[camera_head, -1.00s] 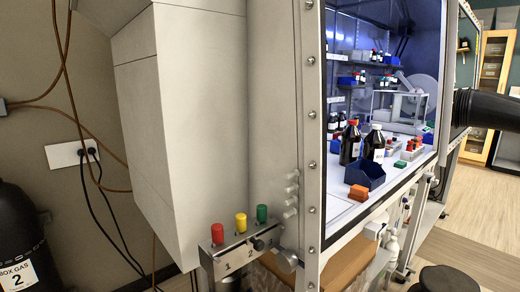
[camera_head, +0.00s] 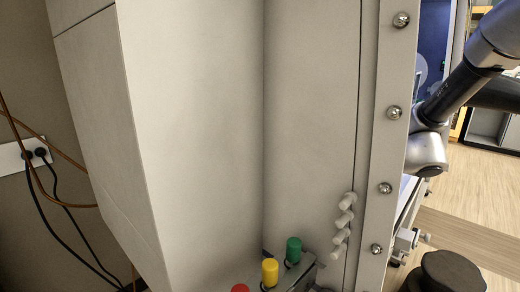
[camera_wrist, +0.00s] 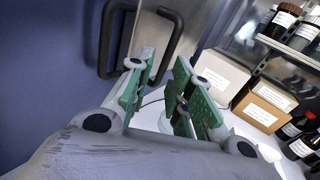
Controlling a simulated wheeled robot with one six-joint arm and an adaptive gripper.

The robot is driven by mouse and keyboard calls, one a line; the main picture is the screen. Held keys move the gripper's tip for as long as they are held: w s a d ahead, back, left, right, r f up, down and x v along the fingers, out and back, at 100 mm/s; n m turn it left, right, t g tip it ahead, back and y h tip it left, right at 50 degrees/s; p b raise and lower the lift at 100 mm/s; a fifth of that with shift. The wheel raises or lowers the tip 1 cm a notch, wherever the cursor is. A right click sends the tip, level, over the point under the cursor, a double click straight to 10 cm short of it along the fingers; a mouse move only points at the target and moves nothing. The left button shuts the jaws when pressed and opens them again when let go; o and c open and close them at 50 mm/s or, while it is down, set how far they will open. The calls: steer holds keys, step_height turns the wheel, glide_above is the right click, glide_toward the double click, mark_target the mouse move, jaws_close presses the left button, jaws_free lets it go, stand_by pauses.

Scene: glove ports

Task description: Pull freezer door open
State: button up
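In the wrist view, a black bar handle (camera_wrist: 174,42) is fixed on an upright surface, which looks like the freezer door (camera_wrist: 50,85), bluish at left and greyer near the handle. My gripper (camera_wrist: 166,62) has two green-padded fingers with a clear gap between them. The fingertips lie just below and over the handle's lower part in the picture. I cannot tell whether they touch the handle. Nothing is seen held between the pads. The head view does not show the handle, the door or the gripper.
In the wrist view, white-labelled boxes (camera_wrist: 220,75) and dark bottles (camera_wrist: 300,125) stand right of my gripper, with a bottle shelf above. In the head view, a pale cabinet wall (camera_head: 200,130) fills the middle. A dark round stool (camera_head: 445,275) stands at lower right.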

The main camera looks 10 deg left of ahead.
steer(key=shift+m+t, duration=0.3)
steer(key=a, duration=0.8)
steer(key=shift+w+a+r, duration=0.1)
steer(key=shift+w+a, duration=0.1)
steer(key=shift+a, duration=0.2)
jaws_close()
